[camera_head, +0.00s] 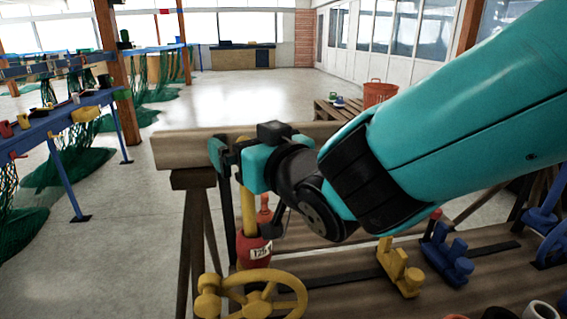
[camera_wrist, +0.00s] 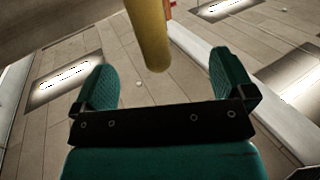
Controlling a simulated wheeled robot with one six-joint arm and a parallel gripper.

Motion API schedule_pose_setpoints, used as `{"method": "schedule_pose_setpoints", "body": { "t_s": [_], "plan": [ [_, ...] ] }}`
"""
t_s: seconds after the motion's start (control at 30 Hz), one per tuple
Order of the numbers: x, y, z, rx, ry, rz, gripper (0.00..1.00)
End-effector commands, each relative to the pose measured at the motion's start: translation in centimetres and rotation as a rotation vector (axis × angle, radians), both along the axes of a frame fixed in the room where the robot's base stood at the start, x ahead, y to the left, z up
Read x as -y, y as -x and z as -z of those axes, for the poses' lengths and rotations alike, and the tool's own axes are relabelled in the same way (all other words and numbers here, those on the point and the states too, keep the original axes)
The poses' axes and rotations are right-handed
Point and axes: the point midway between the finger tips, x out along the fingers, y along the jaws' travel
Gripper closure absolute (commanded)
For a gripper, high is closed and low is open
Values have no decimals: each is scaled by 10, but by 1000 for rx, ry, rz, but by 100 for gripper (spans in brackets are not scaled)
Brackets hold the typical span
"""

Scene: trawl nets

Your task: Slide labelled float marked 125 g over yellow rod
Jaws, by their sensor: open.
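The yellow rod (camera_head: 249,212) stands roughly upright in the head view, below and behind my gripper. In the wrist view the yellow rod (camera_wrist: 150,35) comes in from the top, and its end lies between and beyond the fingertips. The red float (camera_head: 244,256) with a white label reading 125 is low at the rod; I cannot tell whether it is around the rod or beside it. My gripper (camera_head: 232,155) is open, with teal fingers apart and nothing gripped; it also shows in the wrist view (camera_wrist: 168,68).
A yellow handwheel (camera_head: 297,290) stands at the front. Yellow (camera_head: 400,268) and blue (camera_head: 446,258) fittings sit on the wooden bench to the right. A wooden beam (camera_head: 185,150) runs behind my gripper. Blue tables with green nets stand at left, with open floor between.

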Motion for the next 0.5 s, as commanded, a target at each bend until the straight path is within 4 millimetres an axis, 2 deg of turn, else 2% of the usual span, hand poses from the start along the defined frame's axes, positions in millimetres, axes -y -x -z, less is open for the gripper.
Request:
{"method": "schedule_pose_setpoints", "body": {
  "t_s": [0.5],
  "plan": [
    [80,94,4,2,-3,-6,0]
  ]
}}
